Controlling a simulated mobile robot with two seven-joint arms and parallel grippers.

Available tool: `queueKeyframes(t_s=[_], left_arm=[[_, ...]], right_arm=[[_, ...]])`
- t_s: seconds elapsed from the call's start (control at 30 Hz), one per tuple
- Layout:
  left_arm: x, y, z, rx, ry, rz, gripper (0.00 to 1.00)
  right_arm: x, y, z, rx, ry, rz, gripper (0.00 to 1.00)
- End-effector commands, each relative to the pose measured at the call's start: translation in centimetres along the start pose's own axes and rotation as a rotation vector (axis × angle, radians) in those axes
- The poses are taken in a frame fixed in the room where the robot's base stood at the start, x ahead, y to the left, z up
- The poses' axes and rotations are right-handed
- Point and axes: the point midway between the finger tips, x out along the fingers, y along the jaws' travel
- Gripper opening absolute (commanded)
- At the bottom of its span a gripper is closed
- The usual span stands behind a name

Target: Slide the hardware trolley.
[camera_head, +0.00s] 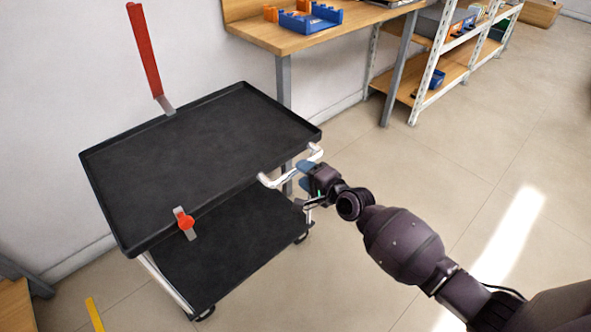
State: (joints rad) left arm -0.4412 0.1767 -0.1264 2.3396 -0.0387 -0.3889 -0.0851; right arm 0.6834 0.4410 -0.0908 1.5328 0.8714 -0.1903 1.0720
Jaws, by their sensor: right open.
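The hardware trolley (205,150) has a black top tray and a black lower shelf (232,250) on a light metal frame with casters. It stands left of centre. A white handle (270,181) sticks out from its right side. My right gripper (304,175) is at this handle, with its blue-tipped fingers apart around or beside the bar; I cannot tell which. The gripper is open. My left gripper is not in view.
A wooden workbench (290,38) with blue and orange parts stands behind the trolley, and a shelf rack (430,75) is at the back right. A red-handled object (145,50) rises behind the tray. The tiled floor on the right is clear.

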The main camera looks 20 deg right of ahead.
Motion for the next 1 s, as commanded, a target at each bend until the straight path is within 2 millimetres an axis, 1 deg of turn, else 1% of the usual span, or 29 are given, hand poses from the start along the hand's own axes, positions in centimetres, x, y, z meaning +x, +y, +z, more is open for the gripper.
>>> queueKeyframes(t_s=[0.03, 0.1, 0.3, 0.43, 0.67, 0.7, 0.97, 1.0], left_arm=[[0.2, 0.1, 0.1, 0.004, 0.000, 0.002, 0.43], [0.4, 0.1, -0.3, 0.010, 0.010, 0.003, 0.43], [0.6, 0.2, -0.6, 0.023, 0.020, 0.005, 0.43], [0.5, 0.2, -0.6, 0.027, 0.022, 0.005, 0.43], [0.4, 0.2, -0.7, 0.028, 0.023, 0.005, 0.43], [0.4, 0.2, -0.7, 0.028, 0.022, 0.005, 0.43], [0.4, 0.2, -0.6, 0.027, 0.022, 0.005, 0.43], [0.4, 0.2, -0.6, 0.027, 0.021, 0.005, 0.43]], right_arm=[[0.8, 0.4, 0.1, 0.003, -0.001, 0.003, 0.48], [1.6, 0.4, 0.1, 0.002, -0.001, 0.004, 0.48], [3.1, 0.2, 0.1, 0.001, 0.000, 0.002, 0.48], [3.5, 0.1, 0.0, 0.000, 0.000, 0.001, 0.48], [3.5, -0.1, 0.0, -0.001, 0.000, -0.001, 0.48], [3.5, -0.1, 0.0, -0.001, 0.000, -0.001, 0.47], [3.5, 0.0, 0.0, 0.000, 0.000, 0.000, 0.07], [3.5, 0.0, 0.0, 0.000, 0.000, 0.000, 0.01]])
